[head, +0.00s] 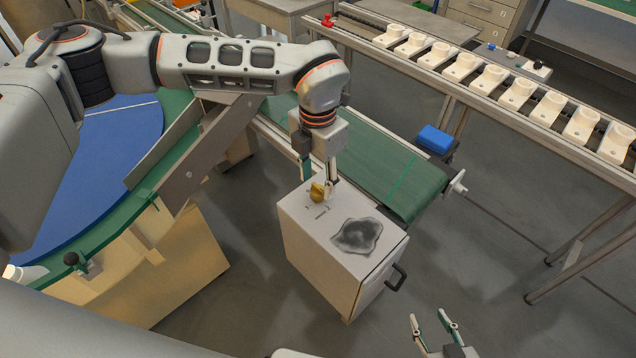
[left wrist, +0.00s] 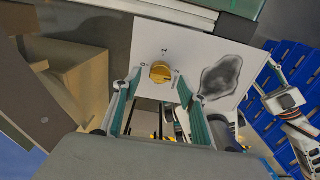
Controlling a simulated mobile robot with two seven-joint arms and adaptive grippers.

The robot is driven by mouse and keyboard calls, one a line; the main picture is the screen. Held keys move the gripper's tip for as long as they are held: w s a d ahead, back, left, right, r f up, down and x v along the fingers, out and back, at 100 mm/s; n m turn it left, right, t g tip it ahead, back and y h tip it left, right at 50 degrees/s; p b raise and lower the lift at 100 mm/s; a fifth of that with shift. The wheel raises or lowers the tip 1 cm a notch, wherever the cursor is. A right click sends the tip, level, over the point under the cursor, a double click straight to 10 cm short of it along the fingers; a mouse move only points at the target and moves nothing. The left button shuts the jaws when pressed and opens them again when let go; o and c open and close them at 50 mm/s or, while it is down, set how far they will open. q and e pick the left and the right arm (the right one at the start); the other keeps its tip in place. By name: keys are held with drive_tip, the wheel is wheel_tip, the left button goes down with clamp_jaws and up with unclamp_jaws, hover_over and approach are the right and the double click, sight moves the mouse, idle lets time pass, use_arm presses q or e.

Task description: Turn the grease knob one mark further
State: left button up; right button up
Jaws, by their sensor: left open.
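The grease knob (head: 317,194) is a small yellow-gold dial on the top of a white cabinet (head: 300,235). In the left wrist view the knob (left wrist: 160,73) has the marks 0, 1 and 2 around it. Which mark it points to is too small to tell. My left gripper (head: 318,180) is over the knob, pointing down. In the wrist view its open fingers (left wrist: 156,84) stand either side of the knob, with a visible gap on each side. My right gripper (head: 432,322) is open and empty, low in the head view, right of the cabinet.
A dark grease stain (head: 357,237) covers part of the cabinet top beside the knob. A black handle (head: 397,277) sticks out of its side. A green conveyor (head: 385,170) runs close behind. A rail of white holders (head: 505,90) stands at the right. Grey floor is clear around the cabinet's front.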

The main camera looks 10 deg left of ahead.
use_arm(q)
drive_tip(key=shift+f, duration=0.95)
drive_tip(key=c, duration=1.1)
